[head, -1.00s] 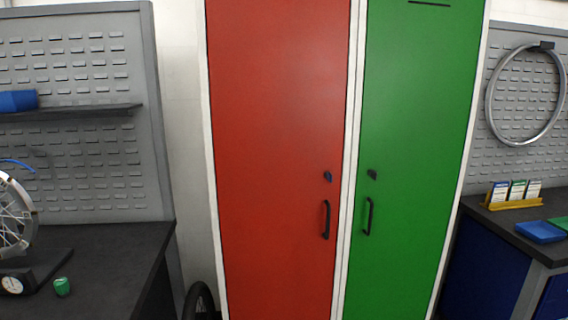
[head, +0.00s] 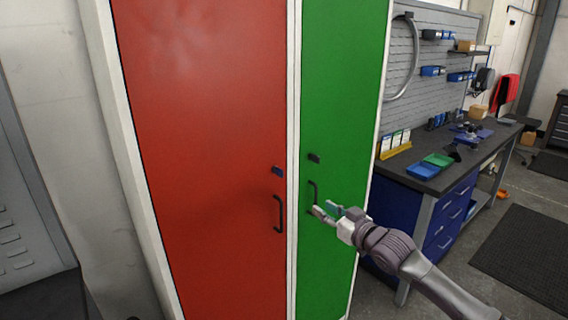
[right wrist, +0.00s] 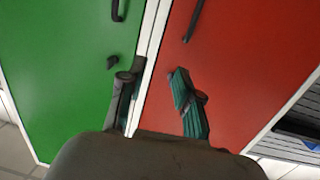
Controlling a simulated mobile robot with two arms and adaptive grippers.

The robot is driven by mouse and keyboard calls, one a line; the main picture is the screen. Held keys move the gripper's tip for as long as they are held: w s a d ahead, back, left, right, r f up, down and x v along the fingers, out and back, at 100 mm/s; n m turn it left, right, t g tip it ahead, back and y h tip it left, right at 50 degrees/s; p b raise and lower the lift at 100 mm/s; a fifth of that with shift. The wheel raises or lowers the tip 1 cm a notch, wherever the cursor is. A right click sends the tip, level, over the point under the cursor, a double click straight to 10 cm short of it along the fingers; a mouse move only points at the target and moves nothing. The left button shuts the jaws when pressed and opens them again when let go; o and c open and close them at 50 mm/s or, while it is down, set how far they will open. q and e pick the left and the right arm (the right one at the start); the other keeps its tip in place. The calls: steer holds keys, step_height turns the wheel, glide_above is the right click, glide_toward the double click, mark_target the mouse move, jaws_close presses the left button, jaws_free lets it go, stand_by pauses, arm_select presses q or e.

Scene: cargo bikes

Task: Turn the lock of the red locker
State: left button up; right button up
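The red locker (head: 210,130) stands at the left of the head view, door closed. My right gripper (head: 325,210) is in front of the green door, right of the red handle and lower than the lock. In the right wrist view the gripper (right wrist: 157,100) is open with nothing between its fingers. There the red door (right wrist: 240,60) is on the right with its handle (right wrist: 193,20) at the top; a finger mostly covers the lock area. My left gripper is not seen.
The green locker (head: 340,90) adjoins on the right, with its own lock (head: 314,157) and handle (head: 314,195). A blue workbench (head: 440,190) with trays stands farther right. A dark mat (head: 530,255) lies on open floor.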

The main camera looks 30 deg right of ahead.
steer(key=n+t+y, duration=0.1)
steer(key=y, duration=0.1)
glide_toward(283, 171)
steer(key=s, duration=0.3)
steer(key=shift+h, duration=0.4)
steer(key=w+p, duration=0.1)
steer(key=w, duration=0.2)
steer(key=w+p, duration=0.1)
steer(key=w, duration=0.3)
steer(key=w+a+p, duration=0.1)
steer(key=w, duration=0.3)
steer(key=shift+w+r+p, duration=0.25)
steer(key=shift+p, duration=0.15)
steer(key=shift+w+a+f, duration=0.1)
steer(key=shift+w+f, duration=0.05)
steer(key=shift+w, duration=0.65)
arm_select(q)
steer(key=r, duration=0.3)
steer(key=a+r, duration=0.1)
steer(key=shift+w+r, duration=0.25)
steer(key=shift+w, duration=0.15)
arm_select(e)
jaws_close()
